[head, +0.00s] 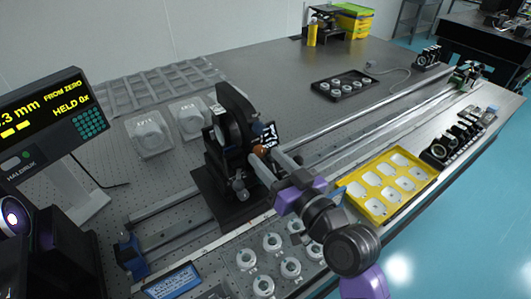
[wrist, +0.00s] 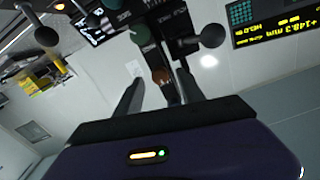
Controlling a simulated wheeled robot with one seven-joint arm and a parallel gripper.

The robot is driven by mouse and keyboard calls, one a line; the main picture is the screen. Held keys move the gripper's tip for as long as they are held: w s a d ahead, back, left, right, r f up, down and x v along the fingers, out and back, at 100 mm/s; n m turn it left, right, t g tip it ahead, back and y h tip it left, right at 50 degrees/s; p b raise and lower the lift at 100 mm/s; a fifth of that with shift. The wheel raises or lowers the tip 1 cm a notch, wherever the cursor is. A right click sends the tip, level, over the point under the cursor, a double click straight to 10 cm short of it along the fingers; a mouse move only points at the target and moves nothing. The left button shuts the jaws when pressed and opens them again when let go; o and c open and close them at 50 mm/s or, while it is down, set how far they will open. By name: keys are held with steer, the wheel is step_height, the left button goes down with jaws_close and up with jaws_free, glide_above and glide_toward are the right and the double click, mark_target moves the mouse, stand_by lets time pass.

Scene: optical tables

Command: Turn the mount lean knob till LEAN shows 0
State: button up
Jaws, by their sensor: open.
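The black optic mount (head: 228,140) stands upright on a dark base on the rail at the middle of the head view. A small orange-brown knob (head: 259,150) sits on its near side; it also shows in the wrist view (wrist: 160,77). My gripper (head: 264,160) is open, its two fingers reaching toward the mount. In the wrist view the orange knob appears between the fingertips, with no clear contact. A green knob (wrist: 140,35) and a grey round knob (wrist: 212,36) show beyond the fingers. No LEAN reading can be made out.
A display (head: 45,115) at left shows a millimetre figure, partly cut off, and "HELD 0x". A yellow tray (head: 387,185) lies right of my arm. Several white round parts (head: 272,242) lie in front. Two white-capped blocks (head: 150,133) stand behind left. Rails run to the back right.

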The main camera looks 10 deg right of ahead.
steer(key=shift+w+a, duration=0.25)
steer(key=shift+w, duration=0.45)
jaws_close()
steer(key=shift+m, duration=0.3)
steer(key=m+p, duration=0.2)
steer(key=m, duration=0.2)
steer(key=m+p, duration=0.2)
steer(key=m, duration=0.3)
steer(key=shift+r, duration=0.1)
steer(key=m+p, duration=0.2)
steer(key=m, duration=0.2)
steer(key=shift+d+p, duration=0.1)
steer(key=shift+p, duration=0.25)
steer(key=shift+f+m+p, duration=0.2)
steer(key=shift+m+p, duration=0.7)
steer(key=shift+m, duration=1.2)
